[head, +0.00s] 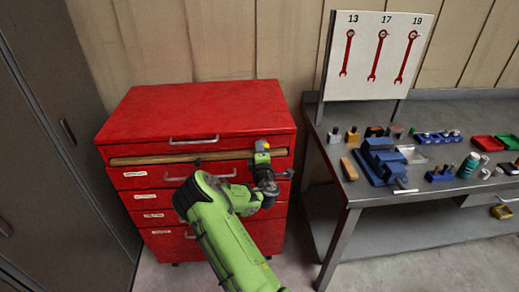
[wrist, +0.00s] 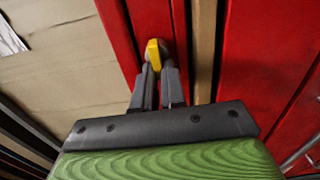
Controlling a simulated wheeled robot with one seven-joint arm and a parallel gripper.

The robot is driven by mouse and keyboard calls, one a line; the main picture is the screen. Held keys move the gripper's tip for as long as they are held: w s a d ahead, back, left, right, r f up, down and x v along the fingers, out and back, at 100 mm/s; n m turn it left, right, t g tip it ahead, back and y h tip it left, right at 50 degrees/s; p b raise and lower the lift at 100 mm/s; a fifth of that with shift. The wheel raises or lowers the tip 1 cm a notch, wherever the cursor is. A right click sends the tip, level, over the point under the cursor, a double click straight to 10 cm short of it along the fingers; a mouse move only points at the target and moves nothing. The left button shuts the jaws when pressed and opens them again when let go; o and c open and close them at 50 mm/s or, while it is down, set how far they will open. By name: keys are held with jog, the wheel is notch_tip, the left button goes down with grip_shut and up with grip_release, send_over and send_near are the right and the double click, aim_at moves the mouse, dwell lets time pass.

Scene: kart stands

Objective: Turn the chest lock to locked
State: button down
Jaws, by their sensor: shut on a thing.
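The red tool chest (head: 205,110) stands left of centre in the head view, its drawers closed. Its lock has a yellow knob (wrist: 153,52), seen at the fingertips in the wrist view, on the red front beside the wooden strip. A bit of yellow (head: 262,145) shows there in the head view, near the chest's upper right front corner. My gripper (wrist: 160,75) is shut on this knob, a dark finger on each side. In the head view my gripper (head: 263,160) partly hides the lock. No lock marking is readable, so I cannot tell its setting.
A wooden strip (head: 190,158) runs across the chest front under the top drawer handle (head: 193,140). A metal workbench (head: 345,205) with a blue vise (head: 380,160) stands to the right. A grey cabinet (head: 60,110) stands left. Some floor is free between chest and bench.

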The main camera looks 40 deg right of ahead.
dwell(0.4)
jog(key=c, duration=1.2)
grip_release()
jog(key=shift+s+a, duration=0.1)
jog(key=b+v, duration=1.2)
jog(key=v, duration=0.3)
jog(key=shift+s+a, duration=0.15)
jog(key=shift+a, duration=0.1)
